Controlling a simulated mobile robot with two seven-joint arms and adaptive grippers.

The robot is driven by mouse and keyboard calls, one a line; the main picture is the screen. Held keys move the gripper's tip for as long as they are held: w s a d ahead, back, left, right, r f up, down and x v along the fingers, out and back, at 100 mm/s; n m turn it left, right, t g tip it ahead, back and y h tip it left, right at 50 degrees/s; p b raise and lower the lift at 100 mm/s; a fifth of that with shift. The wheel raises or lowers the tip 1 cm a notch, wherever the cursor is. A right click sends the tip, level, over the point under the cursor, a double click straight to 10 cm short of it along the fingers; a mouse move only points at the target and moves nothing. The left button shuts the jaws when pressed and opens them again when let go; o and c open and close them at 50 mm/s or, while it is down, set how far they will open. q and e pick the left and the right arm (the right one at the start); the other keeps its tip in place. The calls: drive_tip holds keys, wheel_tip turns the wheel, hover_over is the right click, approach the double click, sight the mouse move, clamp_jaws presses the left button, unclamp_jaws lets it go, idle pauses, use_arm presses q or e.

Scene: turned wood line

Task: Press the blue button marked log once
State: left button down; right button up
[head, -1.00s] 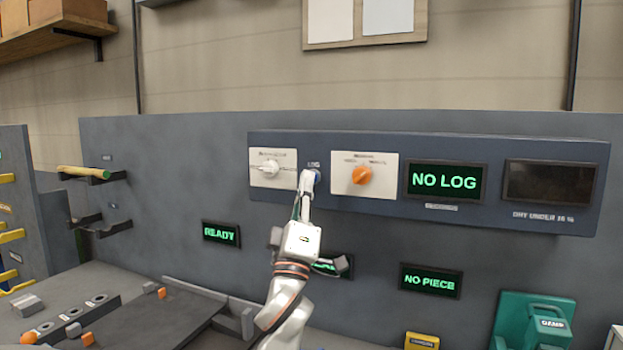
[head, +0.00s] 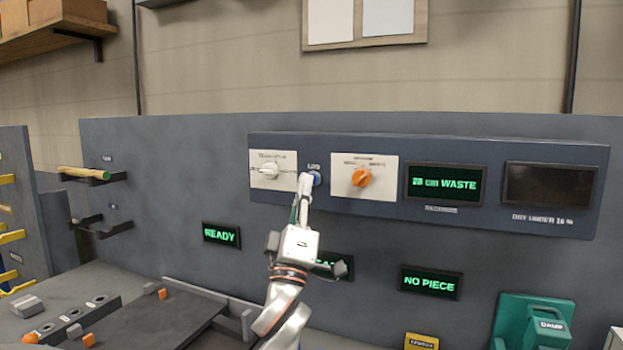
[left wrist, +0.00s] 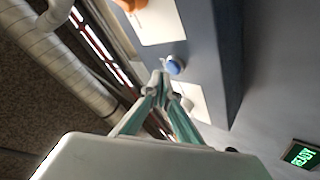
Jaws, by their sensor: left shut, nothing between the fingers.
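The blue log button (head: 316,177) is on the dark blue panel, between a white knob plate and an orange knob plate. It also shows in the left wrist view (left wrist: 174,66). My left gripper (head: 305,180) is shut and empty, with its fingertips just left of and below the button in the head view. In the left wrist view the closed fingertips (left wrist: 161,76) are close to the button, with a small gap seeming to show. The display (head: 444,184) on the panel reads "28 cm WASTE". My right gripper is not in view.
The white knob (head: 269,170) and the orange knob (head: 361,177) flank the button closely. A dark blank display (head: 549,184) is at the panel's right. Lower screens read "READY" (head: 221,234) and "NO PIECE" (head: 431,282). A green device (head: 545,325) stands lower right.

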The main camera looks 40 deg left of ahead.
use_arm(q)
drive_tip(key=shift+s, duration=0.1)
drive_tip(key=shift+s+d+p, duration=0.25)
drive_tip(key=shift+s, duration=0.55)
drive_tip(key=shift+s+d+p, duration=0.2)
drive_tip(key=shift+s+d, duration=0.1)
drive_tip(key=shift+s, duration=0.45)
drive_tip(key=shift+s+d+p, duration=0.25)
drive_tip(key=shift+s, duration=0.55)
